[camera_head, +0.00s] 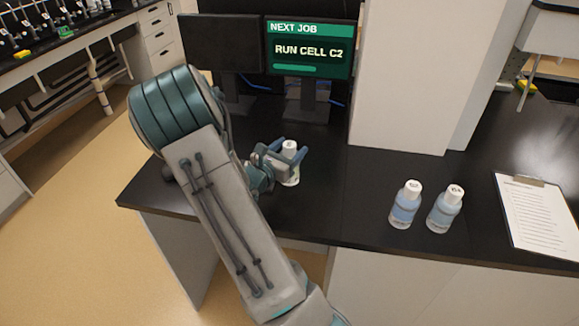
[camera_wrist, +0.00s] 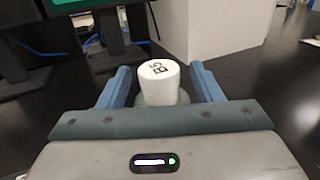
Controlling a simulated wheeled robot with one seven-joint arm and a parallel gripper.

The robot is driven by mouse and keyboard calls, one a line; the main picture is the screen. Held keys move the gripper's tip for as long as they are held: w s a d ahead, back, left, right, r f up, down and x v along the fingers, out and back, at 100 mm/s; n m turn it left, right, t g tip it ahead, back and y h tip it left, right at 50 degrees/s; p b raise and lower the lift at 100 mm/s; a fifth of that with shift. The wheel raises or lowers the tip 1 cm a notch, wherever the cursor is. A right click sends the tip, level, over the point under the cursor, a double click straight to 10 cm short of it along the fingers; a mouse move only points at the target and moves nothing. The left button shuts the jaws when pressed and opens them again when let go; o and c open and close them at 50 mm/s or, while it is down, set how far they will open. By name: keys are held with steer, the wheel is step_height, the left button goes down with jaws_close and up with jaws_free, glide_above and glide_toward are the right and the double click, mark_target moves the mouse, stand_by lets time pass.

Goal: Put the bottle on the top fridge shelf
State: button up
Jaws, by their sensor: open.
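A white-capped bottle (camera_head: 290,172) stands upright on the black bench, left of the white pillar. In the wrist view its white cap (camera_wrist: 158,82) carries dark lettering, and most of its body is hidden behind my gripper. My gripper (camera_head: 288,158) is at the bottle, with its blue fingers on either side of it. In the wrist view my gripper (camera_wrist: 160,88) is open, and gaps show between both fingers and the cap. No fridge or shelf can be made out in either view.
Two more white-capped bottles with bluish contents (camera_head: 405,205) (camera_head: 444,209) stand to the right on the bench. A clipboard (camera_head: 538,215) lies at the far right. Two monitors (camera_head: 308,48) stand behind my gripper, and a tall white pillar (camera_head: 400,80) rises right of them.

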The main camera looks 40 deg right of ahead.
steer(key=shift+c, duration=0.3)
jaws_close()
steer(key=shift+r, duration=0.1)
